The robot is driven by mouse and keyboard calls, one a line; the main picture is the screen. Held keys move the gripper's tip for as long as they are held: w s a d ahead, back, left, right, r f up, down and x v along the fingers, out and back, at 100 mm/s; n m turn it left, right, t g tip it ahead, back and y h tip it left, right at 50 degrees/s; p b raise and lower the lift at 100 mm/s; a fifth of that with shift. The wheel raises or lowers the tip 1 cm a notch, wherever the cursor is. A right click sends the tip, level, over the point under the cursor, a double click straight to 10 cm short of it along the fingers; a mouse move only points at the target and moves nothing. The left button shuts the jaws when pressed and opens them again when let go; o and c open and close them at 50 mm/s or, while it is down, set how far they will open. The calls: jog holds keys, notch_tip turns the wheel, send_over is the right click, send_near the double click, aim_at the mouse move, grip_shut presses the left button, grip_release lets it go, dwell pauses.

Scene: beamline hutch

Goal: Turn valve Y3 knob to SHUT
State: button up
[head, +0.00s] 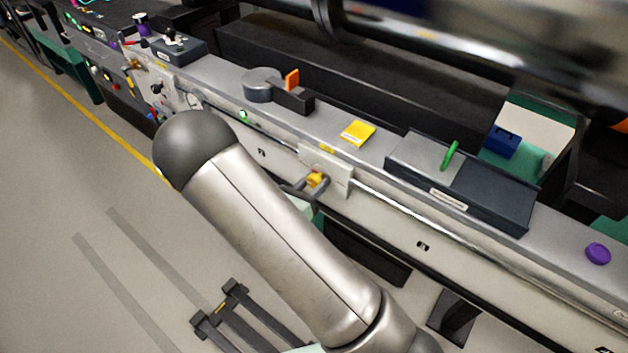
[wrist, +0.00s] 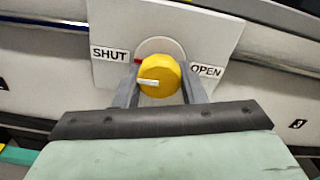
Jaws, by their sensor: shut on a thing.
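The yellow valve knob (wrist: 165,88) sits on a pale plate (wrist: 218,30) on the bench's front face; it also shows in the head view (head: 317,179). Its white pointer line points left, a little below a red mark at the knob's upper left. The SHUT label (wrist: 109,54) is to the knob's left and the OPEN label (wrist: 206,71) to its right. My gripper (wrist: 160,84) is shut on the knob, one grey finger on each side. No Y3 name is readable.
The bench top above the plate holds a yellow pad (head: 358,133), a dark tray (head: 490,197) with a green handle, a grey round part (head: 262,84) and a purple disc (head: 598,253). A thin rail (head: 400,204) runs along the front face. The floor at left is mostly open.

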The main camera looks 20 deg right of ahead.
dwell(0.4)
jog(key=o, duration=1)
jog(key=shift+s+a, duration=0.1)
jog(key=b+v, duration=0.1)
jog(key=v, duration=1.6)
jog(key=shift+s+a, duration=0.1)
